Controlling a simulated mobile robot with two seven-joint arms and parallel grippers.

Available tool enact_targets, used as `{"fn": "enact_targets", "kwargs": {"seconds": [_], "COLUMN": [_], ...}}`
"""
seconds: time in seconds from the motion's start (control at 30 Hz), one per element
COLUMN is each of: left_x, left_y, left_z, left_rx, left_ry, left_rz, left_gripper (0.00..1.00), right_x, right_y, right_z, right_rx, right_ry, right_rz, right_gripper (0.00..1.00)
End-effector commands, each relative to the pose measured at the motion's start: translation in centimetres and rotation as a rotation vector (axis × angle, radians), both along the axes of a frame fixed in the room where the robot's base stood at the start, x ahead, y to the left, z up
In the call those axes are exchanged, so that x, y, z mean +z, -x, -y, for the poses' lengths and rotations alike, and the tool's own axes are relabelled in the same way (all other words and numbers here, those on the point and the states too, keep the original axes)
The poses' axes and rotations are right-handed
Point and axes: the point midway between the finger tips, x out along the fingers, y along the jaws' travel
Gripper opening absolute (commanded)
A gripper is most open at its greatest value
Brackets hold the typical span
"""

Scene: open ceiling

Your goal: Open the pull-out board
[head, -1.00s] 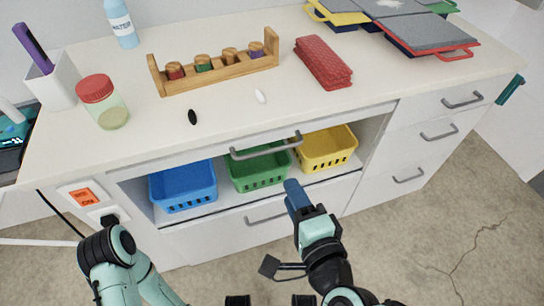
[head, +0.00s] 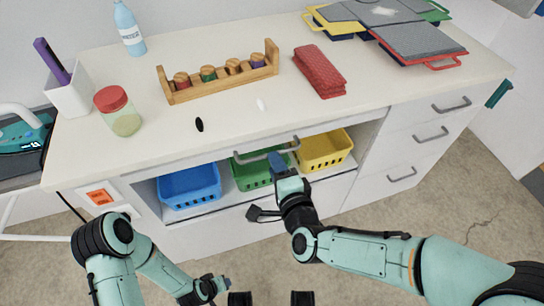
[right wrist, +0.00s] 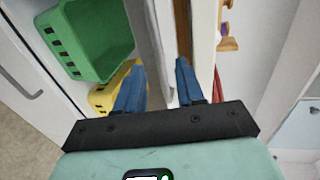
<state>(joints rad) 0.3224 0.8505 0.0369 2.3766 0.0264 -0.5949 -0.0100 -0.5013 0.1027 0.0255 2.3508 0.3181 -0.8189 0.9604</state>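The pull-out board (head: 215,156) is a thin white front just under the tabletop, pushed in flush, with a grey bar handle (head: 262,150). My right gripper (head: 277,160) is at the right part of this handle. In the right wrist view its two blue fingers (right wrist: 158,92) stand apart, with the grey handle bar (right wrist: 149,45) running between them. I cannot tell whether either finger touches the bar. My left gripper (head: 222,286) is low in the head view, away from the cabinet; its finger gap is not clear.
Below the board, blue (head: 190,186), green (head: 250,174) and yellow (head: 325,150) baskets stand in an open shelf. Drawers (head: 415,150) are at the right. The tabletop (head: 215,118) holds a jar (head: 118,112), wooden rack (head: 222,84) and red cloth (head: 320,72). Floor in front is open.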

Motion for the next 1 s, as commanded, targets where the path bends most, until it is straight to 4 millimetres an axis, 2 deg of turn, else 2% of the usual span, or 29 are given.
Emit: {"fn": "enact_targets", "kwargs": {"seconds": [0.1,0.2,0.57,0.6,0.67,0.7,1.0], "left_x": [-0.3,-0.3,-0.4,-0.4,-0.4,-0.4,-0.4], "left_y": [-0.4,-0.6,-0.7,-0.7,-0.7,-0.7,-0.7], "left_z": [-0.2,-0.3,-0.4,-0.4,-0.4,-0.4,-0.4], "left_rx": [0.005,0.006,0.008,0.008,0.008,0.008,0.008], "left_ry": [-0.006,-0.008,-0.01,-0.01,-0.01,-0.01,-0.01], "left_rz": [0.011,0.015,0.018,0.018,0.018,0.018,0.018], "left_gripper": [0.43,0.43,0.43,0.43,0.43,0.43,0.43], "right_x": [-0.5,-0.6,-0.6,-0.6,-0.6,-0.6,-0.6], "right_y": [-1.7,-2.6,-3.2,-3.2,-3.2,-3.2,-3.2], "right_z": [-0.6,-0.8,-1.1,-1.0,-1.0,-1.0,-1.0], "right_rx": [0.0,0.0,0.001,0.0,0.0,0.0,0.0], "right_ry": [0.0,0.0,0.0,0.0,0.0,0.0,0.0], "right_rz": [0.0,0.0,0.0,0.0,0.0,0.0,0.0], "right_gripper": [0.38,0.38,0.38,0.35,0.15,0.02,0.0]}}
